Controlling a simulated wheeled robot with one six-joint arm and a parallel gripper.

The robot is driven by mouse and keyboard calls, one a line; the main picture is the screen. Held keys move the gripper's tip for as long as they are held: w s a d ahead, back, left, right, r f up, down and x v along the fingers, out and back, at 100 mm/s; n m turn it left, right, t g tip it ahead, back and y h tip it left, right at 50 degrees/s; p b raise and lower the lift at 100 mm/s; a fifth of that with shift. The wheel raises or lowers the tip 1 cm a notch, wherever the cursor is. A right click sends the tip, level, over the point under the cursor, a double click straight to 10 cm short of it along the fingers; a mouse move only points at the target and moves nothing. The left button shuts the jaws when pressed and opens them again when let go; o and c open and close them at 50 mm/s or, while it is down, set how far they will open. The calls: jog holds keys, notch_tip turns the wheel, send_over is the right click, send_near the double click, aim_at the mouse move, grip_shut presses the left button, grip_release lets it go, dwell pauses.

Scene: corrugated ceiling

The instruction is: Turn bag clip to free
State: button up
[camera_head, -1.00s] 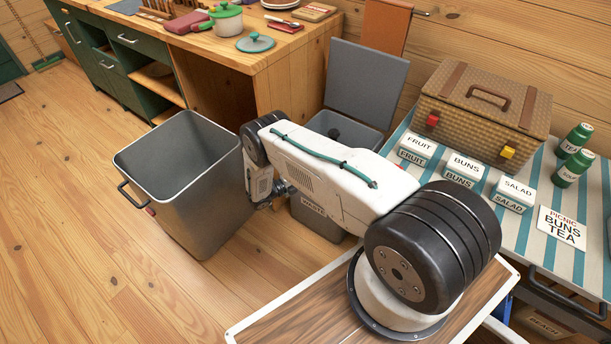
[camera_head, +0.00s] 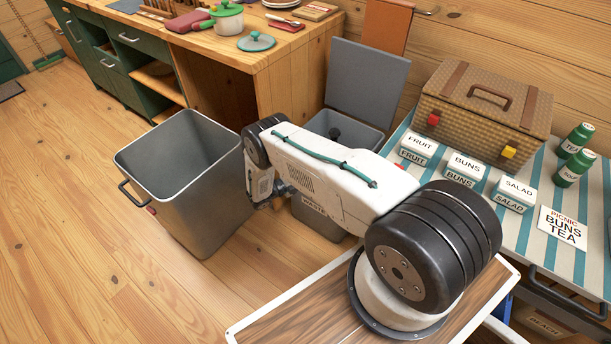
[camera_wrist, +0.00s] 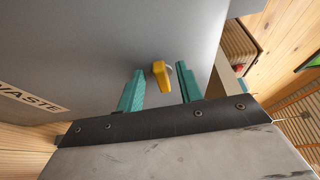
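The bag clip (camera_wrist: 161,77) is a small yellow lever on the grey wall of the waste bin (camera_wrist: 110,45) in the wrist view. It has a pale pivot at its upper right, and its long end points down in the picture towards my gripper. My gripper (camera_wrist: 159,67) is open, with one teal finger on each side of the clip and a gap to both. No contact is visible. In the head view my arm covers much of the waste bin (camera_head: 318,222), and the clip is hidden there.
A large open grey bin (camera_head: 205,215) with a red catch stands left of my wrist. The waste bin's raised lid (camera_head: 366,80) is behind my arm. A striped table (camera_head: 545,240) with a wicker basket (camera_head: 487,100) is at the right. Floor is clear at the left.

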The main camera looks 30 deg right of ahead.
jog(key=a, duration=0.7)
jog(key=shift+w+a, duration=0.2)
jog(key=shift+a, duration=0.2)
